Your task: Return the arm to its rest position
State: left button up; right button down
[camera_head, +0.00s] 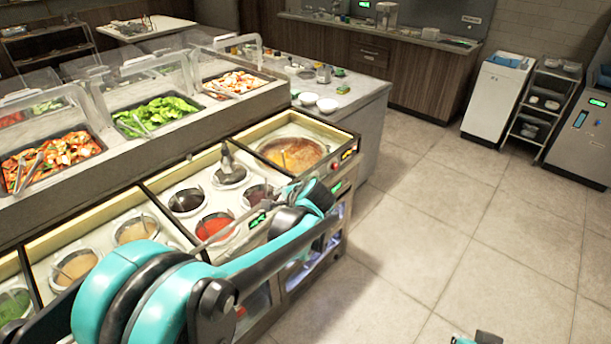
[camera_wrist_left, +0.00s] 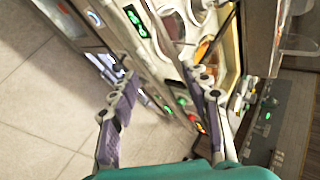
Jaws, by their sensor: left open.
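My left arm (camera_head: 250,262), teal and black, comes in from the lower left in the head view and reaches over the front of the sauce counter. Its gripper is partly hidden behind the arm's far end there. In the left wrist view my left gripper (camera_wrist_left: 160,76) is open, its two purple-padded fingers wide apart with nothing held between them. The counter's front with green displays (camera_wrist_left: 134,20) shows beyond the fingers.
Sauce wells line the counter, including a red one (camera_head: 216,227) and a dark one (camera_head: 188,202). A large pan of brown soup (camera_head: 291,154) stands at its far end. Vegetable trays (camera_head: 157,116) sit behind.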

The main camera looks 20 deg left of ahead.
pick_arm(q)
jog(key=s+d+n+h, duration=0.2)
jog(key=s+d, duration=0.2)
jog(key=s, duration=0.3)
jog(key=s+d+n+h, duration=0.2)
jog(key=s+d+n, duration=0.1)
jog(key=s+d, duration=0.2)
jog(key=s+d+n+t+h, duration=0.1)
jog(key=s+d+n+h, duration=0.2)
jog(key=s, duration=0.7)
jog(key=shift+d+f, duration=0.3)
jog(key=shift+d, duration=0.35)
jog(key=shift+s, duration=0.1)
